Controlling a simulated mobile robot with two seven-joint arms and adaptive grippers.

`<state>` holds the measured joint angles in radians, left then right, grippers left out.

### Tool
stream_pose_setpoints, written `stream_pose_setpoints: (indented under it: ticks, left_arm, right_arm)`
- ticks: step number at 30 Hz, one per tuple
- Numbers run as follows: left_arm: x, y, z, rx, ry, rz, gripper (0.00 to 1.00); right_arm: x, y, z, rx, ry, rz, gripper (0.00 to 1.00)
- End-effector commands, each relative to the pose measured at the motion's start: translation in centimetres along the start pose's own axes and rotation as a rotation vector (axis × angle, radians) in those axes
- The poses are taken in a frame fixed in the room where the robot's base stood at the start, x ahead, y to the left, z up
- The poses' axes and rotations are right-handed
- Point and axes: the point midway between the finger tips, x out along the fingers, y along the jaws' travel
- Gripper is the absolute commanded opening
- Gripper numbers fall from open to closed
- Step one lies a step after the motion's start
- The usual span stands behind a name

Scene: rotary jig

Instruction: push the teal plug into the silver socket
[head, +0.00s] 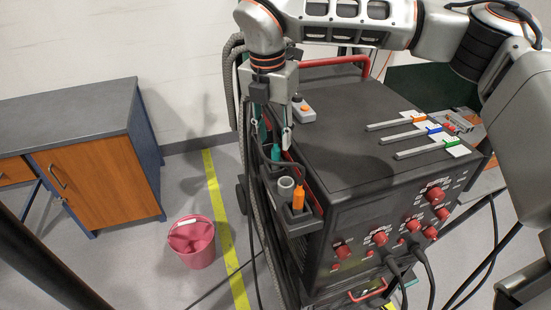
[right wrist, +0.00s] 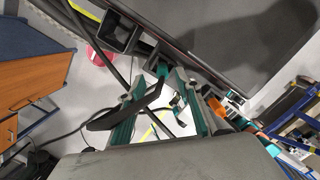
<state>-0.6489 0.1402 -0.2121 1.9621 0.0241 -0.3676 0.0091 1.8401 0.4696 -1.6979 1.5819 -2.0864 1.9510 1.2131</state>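A teal plug-shaped piece (head: 275,153) stands upright in the dark holder (head: 300,222) on the left side of the black machine. A grey-silver ring-topped cylinder (head: 285,186), which looks like the silver socket, sits in the holder in front of it. My right gripper (head: 275,139) points down just above the teal piece, its fingers apart. I cannot tell whether it touches the piece. In the right wrist view the two teal-and-black fingers (right wrist: 163,103) show a gap between them. The socket is not clear there. My left gripper is not in view.
An orange piece (head: 298,197) stands in the holder next to the socket. The black machine (head: 345,150) has red knobs and several coloured sliders on top. A small button box (head: 303,108) lies at its back. A pink bucket (head: 192,241) and a cabinet (head: 95,180) stand left.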

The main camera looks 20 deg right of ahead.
Motion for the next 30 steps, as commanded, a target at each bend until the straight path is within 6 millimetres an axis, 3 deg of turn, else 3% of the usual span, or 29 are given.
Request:
stream_pose_setpoints:
  ticks: [10,19,20,24,30]
  left_arm:
    - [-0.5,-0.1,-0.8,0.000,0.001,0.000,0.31]
    - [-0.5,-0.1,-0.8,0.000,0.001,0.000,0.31]
    - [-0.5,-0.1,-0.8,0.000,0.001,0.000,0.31]
    - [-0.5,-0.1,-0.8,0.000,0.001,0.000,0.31]
    - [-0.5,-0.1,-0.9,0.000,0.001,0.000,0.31]
  right_arm:
    - [4.4,-0.5,-0.3,-0.003,0.002,0.000,0.34]
    - [5.1,-0.4,-0.3,-0.003,0.001,0.001,0.34]
    - [5.1,-0.4,-0.3,-0.003,0.001,0.001,0.32]
    - [5.0,-0.4,-0.3,-0.003,0.001,0.001,0.00]
    - [5.0,-0.4,-0.3,-0.003,0.001,0.001,0.00]
